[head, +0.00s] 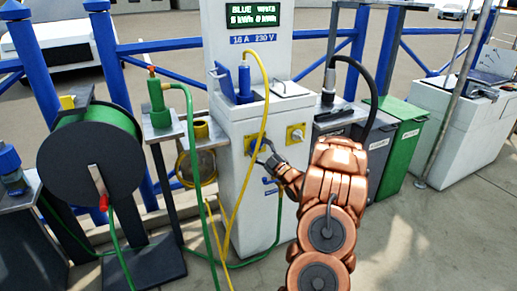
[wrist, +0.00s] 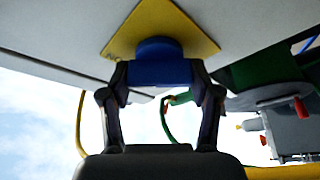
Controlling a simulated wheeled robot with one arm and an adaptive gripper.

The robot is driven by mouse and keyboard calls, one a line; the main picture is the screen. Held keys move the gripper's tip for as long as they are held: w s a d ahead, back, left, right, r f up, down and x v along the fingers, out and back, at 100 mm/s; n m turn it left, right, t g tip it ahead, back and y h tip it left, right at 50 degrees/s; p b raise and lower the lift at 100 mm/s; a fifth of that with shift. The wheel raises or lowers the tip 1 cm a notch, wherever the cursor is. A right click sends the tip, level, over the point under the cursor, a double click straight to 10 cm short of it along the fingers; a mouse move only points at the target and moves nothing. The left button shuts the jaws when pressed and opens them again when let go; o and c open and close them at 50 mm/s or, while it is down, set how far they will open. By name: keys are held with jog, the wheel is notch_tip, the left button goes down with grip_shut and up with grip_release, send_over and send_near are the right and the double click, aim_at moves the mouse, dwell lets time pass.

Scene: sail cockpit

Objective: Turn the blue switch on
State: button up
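The blue switch is a blue knob (wrist: 158,73) with a bar-shaped grip on a yellow square plate (wrist: 205,35). The bar lies crosswise in the wrist view. In the head view its yellow plate (head: 250,144) is on the front of the white pedestal (head: 225,130), at the left; the knob is mostly hidden by my gripper (head: 264,152). In the wrist view my gripper (wrist: 160,82) has one finger at each end of the blue bar, seemingly touching it. I cannot tell from the labels whether the switch is on.
A second yellow plate (head: 296,133) is to the right on the pedestal. A hose reel (head: 90,155) stands far left, and grey and green bins (head: 402,135) stand right. Pavement at front right is clear.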

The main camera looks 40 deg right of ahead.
jog(key=o, duration=0.5)
jog(key=shift+v, duration=6)
